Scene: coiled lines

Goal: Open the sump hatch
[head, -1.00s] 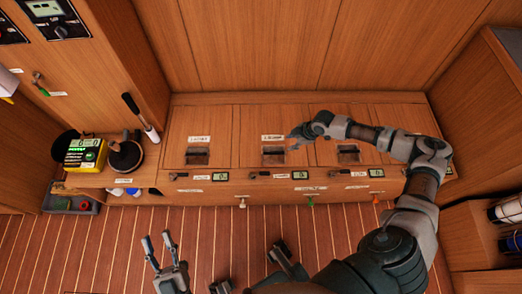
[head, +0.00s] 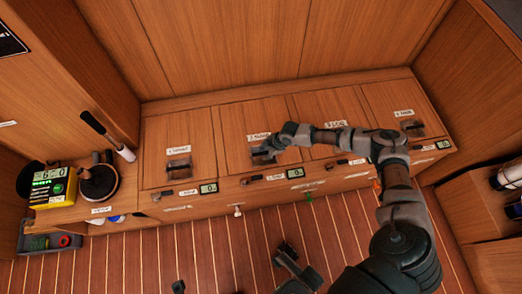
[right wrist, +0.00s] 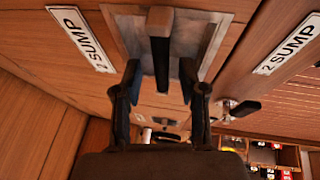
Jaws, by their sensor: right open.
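The sump hatch (head: 268,113) is the second wooden lid from the left on the bench, and its label reads "2 SUMP" in the right wrist view (right wrist: 82,38). Its bar handle (right wrist: 159,52) spans a metal-lined recess. My right gripper (head: 266,152) is at that handle in the head view. In the right wrist view its two fingers (right wrist: 160,88) are open, one on each side of the bar, with gaps showing. The lid lies flat and closed.
Neighbouring lids with similar handles (head: 178,165) lie on both sides. A small latch (head: 250,181) and a display (head: 295,172) are on the front below.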

